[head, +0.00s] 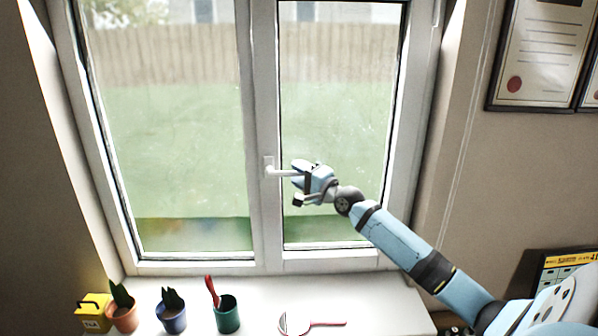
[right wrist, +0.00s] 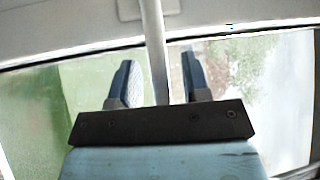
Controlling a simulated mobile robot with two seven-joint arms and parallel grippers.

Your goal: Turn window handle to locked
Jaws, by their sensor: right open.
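The white window handle (head: 280,172) is on the middle frame post of the window (head: 262,120) and points to the right, roughly level. In the right wrist view the handle (right wrist: 153,45) runs down from its base plate into the space between my fingers. My right gripper (head: 299,168) is at the handle's free end. Its two blue fingers (right wrist: 158,82) stand apart on either side of the handle, with gaps showing, so it is open. The gripper hides the handle's tip in the head view. My left gripper is not in view.
On the sill (head: 380,312) below stand a yellow box (head: 93,312), a brown pot (head: 123,315), a blue pot (head: 171,315) and a green cup (head: 227,314). A pink-handled round item (head: 325,324) lies there. Framed certificates (head: 540,55) hang at right.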

